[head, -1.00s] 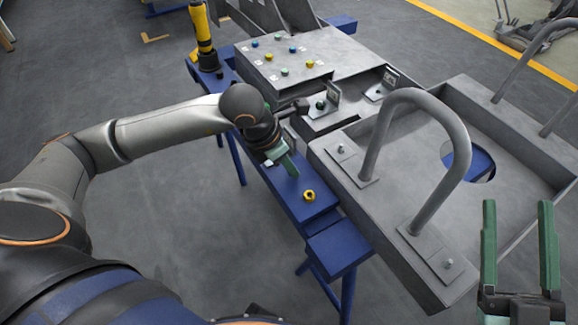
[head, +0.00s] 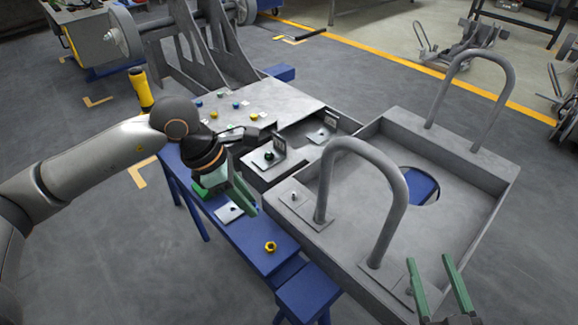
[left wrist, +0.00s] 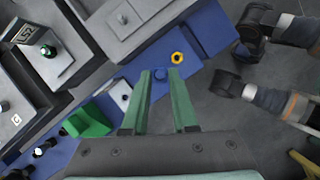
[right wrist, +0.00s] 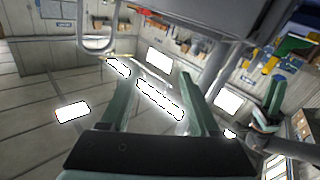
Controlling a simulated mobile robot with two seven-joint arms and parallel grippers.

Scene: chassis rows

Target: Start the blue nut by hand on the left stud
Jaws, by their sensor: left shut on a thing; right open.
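My left gripper (head: 247,206) is over the blue bench, beside the grey chassis. It is shut on a small blue nut (left wrist: 160,74), seen between its fingertips in the left wrist view. One stud (head: 294,197) stands bare on a plate at the chassis's near left corner; it also shows in the left wrist view (left wrist: 122,18). Another stud (head: 411,291) is on the plate near my right gripper. I cannot tell which stud the task calls left. The held nut is apart from both. My right gripper (head: 433,262) is open and empty by the chassis's front corner.
A yellow nut (head: 270,247) lies on the blue bench (head: 215,228). A labelled bracket carries a green nut (head: 269,155). Several coloured nuts lie on the grey top (head: 270,98). A tall hoop handle (head: 392,185) rises between the two corner studs.

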